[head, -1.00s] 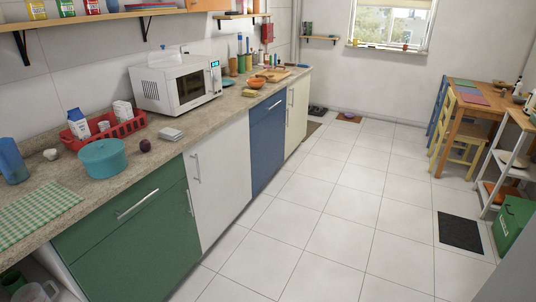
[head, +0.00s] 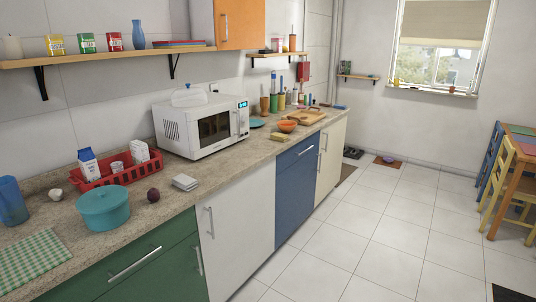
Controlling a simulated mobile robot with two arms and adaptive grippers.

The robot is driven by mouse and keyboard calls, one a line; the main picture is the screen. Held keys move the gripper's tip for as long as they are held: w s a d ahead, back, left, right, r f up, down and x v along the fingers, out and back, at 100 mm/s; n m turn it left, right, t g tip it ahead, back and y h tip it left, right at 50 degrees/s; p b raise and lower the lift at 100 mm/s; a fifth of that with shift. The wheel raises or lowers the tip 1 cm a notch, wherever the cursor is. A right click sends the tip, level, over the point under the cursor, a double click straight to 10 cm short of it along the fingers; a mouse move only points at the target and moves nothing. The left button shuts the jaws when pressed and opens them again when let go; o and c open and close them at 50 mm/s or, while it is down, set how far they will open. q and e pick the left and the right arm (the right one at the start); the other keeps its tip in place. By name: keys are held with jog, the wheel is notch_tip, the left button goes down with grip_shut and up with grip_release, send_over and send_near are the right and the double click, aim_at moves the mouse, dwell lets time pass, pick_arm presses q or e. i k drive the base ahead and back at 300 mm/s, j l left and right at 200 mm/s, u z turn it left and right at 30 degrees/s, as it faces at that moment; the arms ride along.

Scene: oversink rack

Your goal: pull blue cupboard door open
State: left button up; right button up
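The blue cupboard door (head: 293,205) is in the lower counter row in the head view, between a white cupboard door (head: 236,238) and a cream cupboard door (head: 330,160). It looks shut and flush with its neighbours. A blue drawer front (head: 296,152) sits above it with a horizontal metal handle (head: 305,151). A vertical metal handle (head: 319,164) shows at the right edge of the blue door. Neither of my grippers is in view.
The tiled floor (head: 385,235) in front of the cupboards is clear. A green cupboard (head: 165,275) stands nearest. The worktop holds a microwave (head: 203,125), a red basket (head: 118,167) and a teal pot (head: 104,209). A table (head: 518,185) with chairs stands at the right.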

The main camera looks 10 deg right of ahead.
aim_at(296, 185)
jog(key=i+l+z, duration=0.4)
jog(key=i, duration=0.45)
jog(key=i+z, duration=0.45)
jog(key=i, duration=0.45)
